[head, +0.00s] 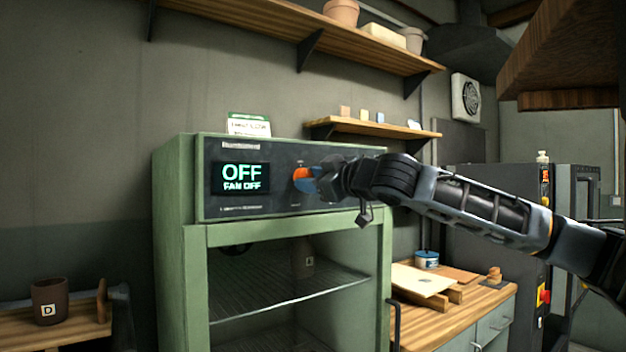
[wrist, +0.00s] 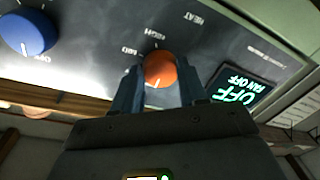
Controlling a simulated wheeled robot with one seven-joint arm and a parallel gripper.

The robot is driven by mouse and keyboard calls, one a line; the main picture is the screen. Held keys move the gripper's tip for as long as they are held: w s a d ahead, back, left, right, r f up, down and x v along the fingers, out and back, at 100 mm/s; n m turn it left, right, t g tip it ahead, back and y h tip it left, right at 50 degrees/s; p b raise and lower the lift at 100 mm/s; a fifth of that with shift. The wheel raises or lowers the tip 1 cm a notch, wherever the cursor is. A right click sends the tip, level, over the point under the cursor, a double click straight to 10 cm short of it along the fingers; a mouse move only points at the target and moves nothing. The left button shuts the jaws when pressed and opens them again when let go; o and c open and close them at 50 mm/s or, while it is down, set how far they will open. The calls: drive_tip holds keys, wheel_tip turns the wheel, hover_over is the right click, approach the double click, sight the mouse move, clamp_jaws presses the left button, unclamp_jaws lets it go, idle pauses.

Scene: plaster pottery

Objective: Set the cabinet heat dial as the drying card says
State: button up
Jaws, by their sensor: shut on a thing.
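The green drying cabinet (head: 173,200) has a dark control panel with a lit display (head: 241,177) reading OFF and FAN OFF. The orange heat dial (head: 303,180) is on the panel to the right of the display. My gripper (head: 322,178) is at the dial, partly covering it. In the wrist view my gripper (wrist: 161,88) has a finger on each side of the orange dial (wrist: 160,68) and is shut on it. A white line on the dial points down in that view. HIGH and MED labels show beside it. The drying card (head: 249,125), white with a green header, stands on the cabinet; its small text is blurred.
A blue knob (wrist: 28,33) is on the same panel, beside the orange dial. The cabinet front shows a wire rack (head: 290,290). A small shelf (head: 385,128) is on the wall at right, above a wooden workbench (head: 440,320). A brown mug (head: 50,301) stands at left.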

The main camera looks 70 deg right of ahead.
drive_tip(key=shift+f+m, duration=0.1)
drive_tip(key=shift+m, duration=0.3)
drive_tip(key=shift+w+a+m+h, duration=0.1)
drive_tip(key=shift+m+h, duration=0.4)
drive_tip(key=shift+m, duration=4.1)
drive_tip(key=o, duration=1.1)
drive_tip(key=shift+c, duration=0.2)
drive_tip(key=b+v, duration=0.1)
drive_tip(key=v, duration=0.7)
